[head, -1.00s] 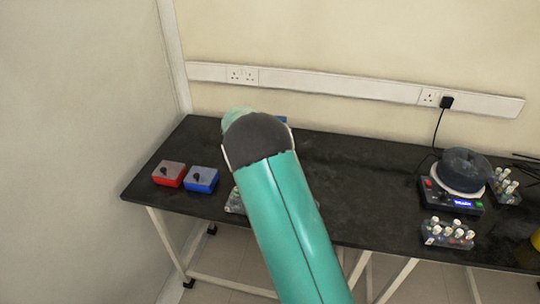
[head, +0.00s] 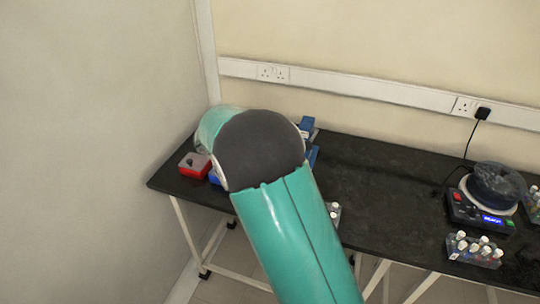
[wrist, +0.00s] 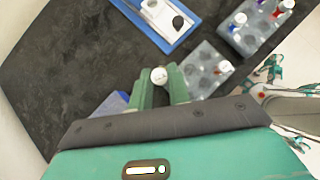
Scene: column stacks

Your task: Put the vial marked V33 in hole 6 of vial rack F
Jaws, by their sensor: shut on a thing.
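My gripper (wrist: 160,84) is shut on a vial with a white cap (wrist: 159,75), which stands between the two green fingers in the wrist view. Its mark is too small to read. A grey rack (wrist: 197,60) lies just right of the fingers, with a white-capped vial (wrist: 222,67) in it. Another grey rack (wrist: 243,39) with several vials is at the upper right. I cannot read which rack is F or any hole numbers. In the head view my arm hides the gripper and held vial; part of a rack (head: 334,212) shows right of the arm.
A blue tray (wrist: 178,43) with a white item lies at the wrist view's top. In the head view, a red box (head: 194,166) sits by the wall. A device with a round dark top (head: 495,183) and a vial rack (head: 474,258) stand right. The bench's middle is clear.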

